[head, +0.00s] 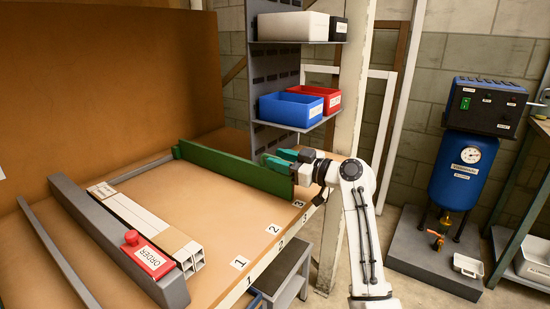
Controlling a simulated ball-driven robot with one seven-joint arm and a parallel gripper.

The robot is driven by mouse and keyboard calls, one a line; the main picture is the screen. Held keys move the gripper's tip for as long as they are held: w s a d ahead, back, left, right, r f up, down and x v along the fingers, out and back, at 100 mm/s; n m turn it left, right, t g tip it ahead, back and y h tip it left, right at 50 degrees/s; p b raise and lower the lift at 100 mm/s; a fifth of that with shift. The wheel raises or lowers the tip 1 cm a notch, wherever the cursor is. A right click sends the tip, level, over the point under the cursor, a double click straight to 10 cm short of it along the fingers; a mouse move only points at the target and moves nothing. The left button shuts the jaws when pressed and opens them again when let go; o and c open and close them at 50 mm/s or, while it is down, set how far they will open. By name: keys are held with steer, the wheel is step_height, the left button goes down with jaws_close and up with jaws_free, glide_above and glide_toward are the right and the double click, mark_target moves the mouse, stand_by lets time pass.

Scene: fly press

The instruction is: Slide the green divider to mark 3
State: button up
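The green divider (235,168) stands upright across the tan bench top, running from the back left to the bench's front edge. Its near end is close to the label for mark 3 (299,203), slightly beyond it. Labels for mark 2 (273,228) and mark 1 (239,262) lie further left along the front edge. My gripper (281,158) is at the divider's near end, its teal fingers just above or behind the top edge. The divider hides part of the fingers, so I cannot tell whether they touch it or how far apart they are.
A grey rail (120,240), white profiles (150,225) and a red tag (146,262) lie on the bench's left. The bench between them and the divider is clear. A shelf with blue (290,110) and red bins and a pale post stand behind my gripper.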

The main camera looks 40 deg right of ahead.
steer(key=v, duration=0.8)
steer(key=shift+s+d, duration=0.2)
steer(key=shift+s, duration=0.05)
